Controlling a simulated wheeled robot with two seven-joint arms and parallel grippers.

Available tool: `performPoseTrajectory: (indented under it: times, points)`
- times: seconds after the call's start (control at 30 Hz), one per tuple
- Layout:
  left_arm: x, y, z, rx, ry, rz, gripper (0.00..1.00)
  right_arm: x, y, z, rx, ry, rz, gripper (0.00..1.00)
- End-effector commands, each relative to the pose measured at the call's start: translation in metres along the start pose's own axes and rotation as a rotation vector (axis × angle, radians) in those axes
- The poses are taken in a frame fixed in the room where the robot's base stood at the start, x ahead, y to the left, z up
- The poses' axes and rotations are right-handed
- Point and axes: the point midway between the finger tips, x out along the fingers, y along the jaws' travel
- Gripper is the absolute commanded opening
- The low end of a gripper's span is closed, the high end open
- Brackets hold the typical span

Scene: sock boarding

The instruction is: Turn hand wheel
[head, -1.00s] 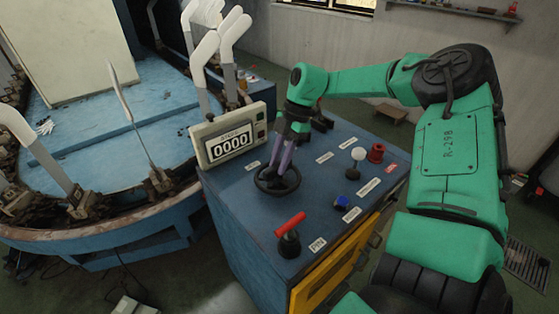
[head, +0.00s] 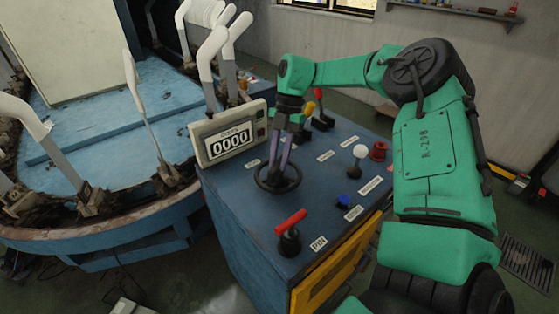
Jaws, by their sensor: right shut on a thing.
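The black hand wheel (head: 268,186) lies flat on top of the blue control cabinet (head: 232,205), just below the display box. My right gripper (head: 281,174) reaches down from above and is shut on the wheel, at the far right part of it. The fingers hide a little of the wheel's inside. The display box (head: 203,135) on the cabinet's left edge reads 0000. My left gripper is not in view.
On the cabinet top stand a red-handled lever (head: 290,232), a blue button (head: 343,201), a white-knobbed lever (head: 359,156) and a red spool-like knob (head: 378,151). At left is a blue round machine (head: 110,150) with several white upright forms.

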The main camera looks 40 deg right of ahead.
Motion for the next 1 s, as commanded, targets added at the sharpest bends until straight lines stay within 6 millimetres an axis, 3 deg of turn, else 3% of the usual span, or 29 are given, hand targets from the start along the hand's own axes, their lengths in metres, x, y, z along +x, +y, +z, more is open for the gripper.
performPoseTrajectory:
  times: [0.5, 1.0]
  points:
    - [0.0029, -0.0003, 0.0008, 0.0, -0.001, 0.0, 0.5, -0.0018, 0.0041, -0.0006, -0.419, -0.006, -0.171, 0.0]
    - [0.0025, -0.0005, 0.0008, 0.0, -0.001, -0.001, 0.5, -0.0021, 0.005, -0.0008, -0.587, -0.008, -0.238, 0.0]
